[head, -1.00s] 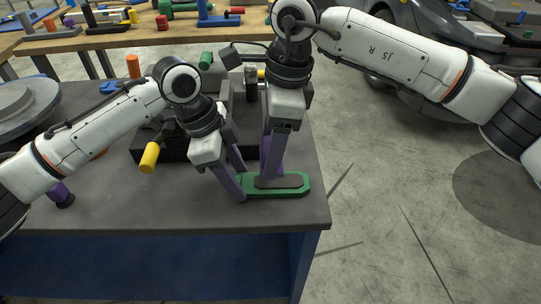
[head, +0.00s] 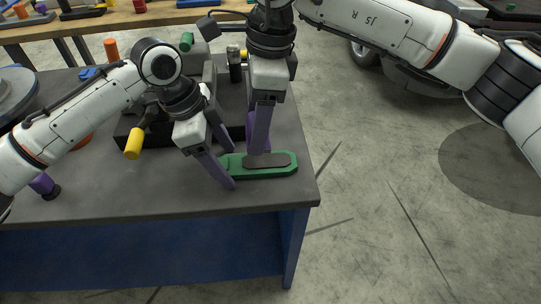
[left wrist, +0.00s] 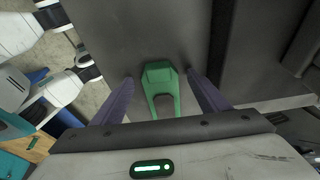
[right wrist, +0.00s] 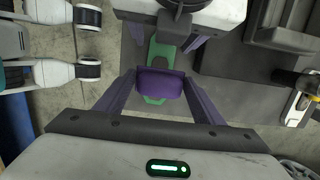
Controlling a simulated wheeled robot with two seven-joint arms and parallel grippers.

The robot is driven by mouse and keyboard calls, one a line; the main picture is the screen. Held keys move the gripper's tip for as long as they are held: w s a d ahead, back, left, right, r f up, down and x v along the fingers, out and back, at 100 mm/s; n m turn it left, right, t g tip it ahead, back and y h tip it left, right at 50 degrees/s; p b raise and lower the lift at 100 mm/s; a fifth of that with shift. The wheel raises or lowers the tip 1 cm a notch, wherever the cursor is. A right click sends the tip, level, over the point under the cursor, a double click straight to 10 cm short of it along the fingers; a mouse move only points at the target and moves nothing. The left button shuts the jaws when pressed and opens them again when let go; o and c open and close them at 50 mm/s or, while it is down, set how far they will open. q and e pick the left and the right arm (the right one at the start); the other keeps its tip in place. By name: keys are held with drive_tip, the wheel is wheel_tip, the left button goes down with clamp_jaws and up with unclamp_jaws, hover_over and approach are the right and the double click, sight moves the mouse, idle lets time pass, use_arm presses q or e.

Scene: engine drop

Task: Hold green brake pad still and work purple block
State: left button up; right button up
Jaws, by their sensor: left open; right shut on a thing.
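The green brake pad (head: 284,170) lies flat on the grey table near its right front corner, with a dark pad on its top. My left gripper (head: 232,168) is open around its left end. The left wrist view shows the green brake pad (left wrist: 160,75) between the spread fingers, with a gap on each side. My right gripper (head: 259,148) points down over the pad. In the right wrist view it is shut on the purple block (right wrist: 160,83), which overlaps the green pad behind it. I cannot tell whether block and pad touch. In the head view my right finger largely hides the block.
A purple and black piece (head: 45,186) lies at the left of the table (head: 150,190). Bare floor is to the right. Another bench with tools stands behind.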

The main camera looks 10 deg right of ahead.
use_arm(q)
drive_tip(key=v, duration=1.2)
drive_tip(key=shift+s, duration=0.15)
